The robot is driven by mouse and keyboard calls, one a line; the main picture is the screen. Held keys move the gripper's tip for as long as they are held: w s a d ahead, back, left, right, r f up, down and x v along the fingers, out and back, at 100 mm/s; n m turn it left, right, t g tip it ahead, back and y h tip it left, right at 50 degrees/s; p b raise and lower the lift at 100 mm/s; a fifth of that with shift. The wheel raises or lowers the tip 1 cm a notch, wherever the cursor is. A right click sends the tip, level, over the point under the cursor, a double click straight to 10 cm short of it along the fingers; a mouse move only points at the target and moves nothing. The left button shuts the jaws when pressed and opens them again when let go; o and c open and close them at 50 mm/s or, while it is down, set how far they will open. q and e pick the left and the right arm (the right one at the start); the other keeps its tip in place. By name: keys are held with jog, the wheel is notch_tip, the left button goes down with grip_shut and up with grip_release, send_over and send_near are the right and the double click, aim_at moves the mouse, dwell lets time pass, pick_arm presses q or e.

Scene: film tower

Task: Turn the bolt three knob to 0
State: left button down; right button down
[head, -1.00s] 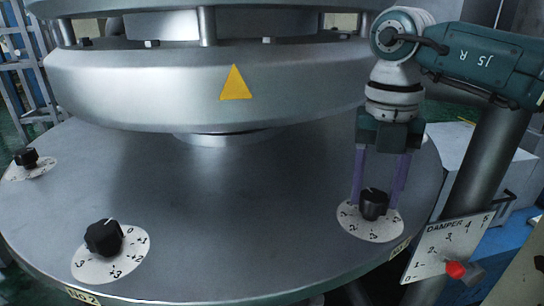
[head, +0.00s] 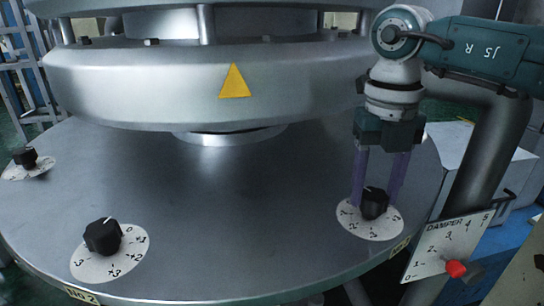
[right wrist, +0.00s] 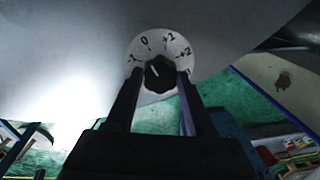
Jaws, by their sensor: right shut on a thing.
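The black knob (head: 374,204) with a white pointer line stands on a white dial plate (head: 352,224) at the right of the round metal deck. A small label lies near it at the deck's rim, too small to read surely. My right gripper (head: 378,200) comes from above, its two purple fingers on either side of this knob and shut on it. In the right wrist view the knob (right wrist: 160,74) sits between the fingertips, and its pointer points up and slightly left, roughly toward the 0 on the dial (right wrist: 146,42). My left gripper is not in view.
Another knob (head: 103,236) stands at front left beside a "NO 2" label (head: 82,293), and one more (head: 26,157) at far left. A damper panel (head: 446,245) with a red-tipped lever (head: 456,269) is at the right. The large metal drum (head: 150,90) rises behind.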

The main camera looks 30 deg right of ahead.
aim_at(372, 194)
jog(key=shift+c, duration=1.3)
grip_release()
notch_tip(372, 194, up, 10)
jog(key=shift+a, duration=0.15)
